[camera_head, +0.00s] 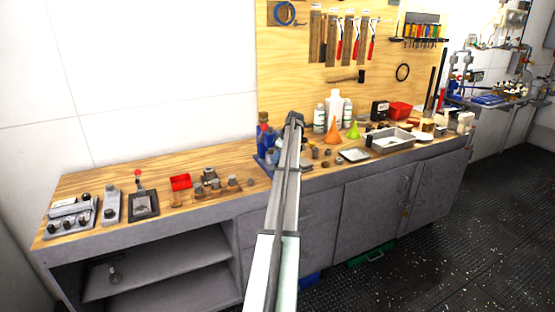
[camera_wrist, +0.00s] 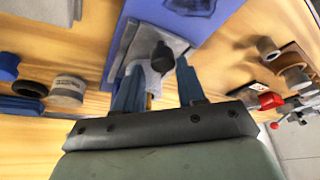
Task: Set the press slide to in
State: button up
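In the wrist view a grey metal slide plate (camera_wrist: 170,42) sits on a blue body (camera_wrist: 210,28), with a dark rounded knob (camera_wrist: 162,56) standing up from it. I take this to be the press slide. My gripper (camera_wrist: 158,64) is open, its two bluish fingers spread to either side of the grey part below the knob. I cannot tell whether either finger touches it. In the head view a blue device (camera_head: 265,140) stands on the bench beside the far end of my arm, which partly hides it. My fingers cannot be made out there.
In the wrist view, round parts (camera_wrist: 68,90) lie left and a red-handled fitting (camera_wrist: 270,100) lies right.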

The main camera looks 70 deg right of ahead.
jog(key=v, duration=1.2)
jog(key=shift+s+r, duration=0.15)
jog(key=shift+r, duration=0.25)
jog(key=shift+a, duration=0.15)
